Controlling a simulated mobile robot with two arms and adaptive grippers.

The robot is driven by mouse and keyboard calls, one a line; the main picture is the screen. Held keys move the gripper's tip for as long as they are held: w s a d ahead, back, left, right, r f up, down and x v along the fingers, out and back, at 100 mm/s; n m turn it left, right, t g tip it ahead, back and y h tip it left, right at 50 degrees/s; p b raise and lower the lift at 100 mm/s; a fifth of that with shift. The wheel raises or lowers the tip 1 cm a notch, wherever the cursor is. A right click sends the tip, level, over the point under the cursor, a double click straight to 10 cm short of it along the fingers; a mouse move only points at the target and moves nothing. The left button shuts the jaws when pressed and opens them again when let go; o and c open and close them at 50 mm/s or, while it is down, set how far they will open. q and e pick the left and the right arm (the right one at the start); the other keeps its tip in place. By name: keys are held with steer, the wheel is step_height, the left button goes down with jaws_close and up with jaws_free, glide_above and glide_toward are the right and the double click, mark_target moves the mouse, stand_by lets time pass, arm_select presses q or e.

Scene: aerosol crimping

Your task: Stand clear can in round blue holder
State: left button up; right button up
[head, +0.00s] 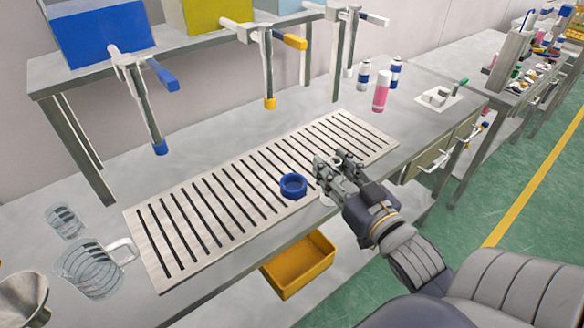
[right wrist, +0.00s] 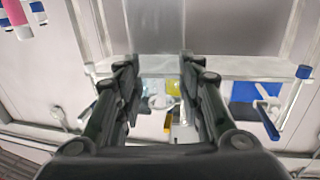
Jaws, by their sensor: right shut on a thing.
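The round blue holder (head: 293,194) sits on the slatted metal plate, near its front edge, with its opening facing up. My right gripper (head: 335,165) is just right of the holder and shut on the clear can (head: 328,197). Only a pale part of the can shows below the fingers, apart from the holder. The rest of it is hidden by the gripper or too transparent to make out. In the right wrist view my two fingers (right wrist: 160,90) stand apart, and the can's outline between them is unclear. My left gripper is not in view.
The slatted plate (head: 186,232) is otherwise bare. A glass jug (head: 92,268) and a clear glass (head: 65,221) stand at left. A pink can (head: 381,92) and small blue-and-white bottles stand at the back right. Tools hang from the shelf (head: 200,43). A yellow bin (head: 300,268) is below.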

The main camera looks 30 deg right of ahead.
arm_select(q)
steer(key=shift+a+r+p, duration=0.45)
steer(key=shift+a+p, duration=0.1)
steer(key=shift+p, duration=0.2)
arm_select(e)
steer(key=w+a+f, duration=0.1)
steer(key=w, duration=0.2)
steer(key=w+f, duration=0.2)
steer(key=w, duration=0.2)
steer(key=w+a+f, duration=0.1)
steer(key=w, duration=0.2)
steer(key=shift+w+a+f, duration=0.25)
steer(key=shift+w+a, duration=0.05)
steer(key=shift+w, duration=0.1)
steer(key=shift+f, duration=0.15)
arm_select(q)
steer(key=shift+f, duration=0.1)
arm_select(e)
steer(key=o, duration=1)
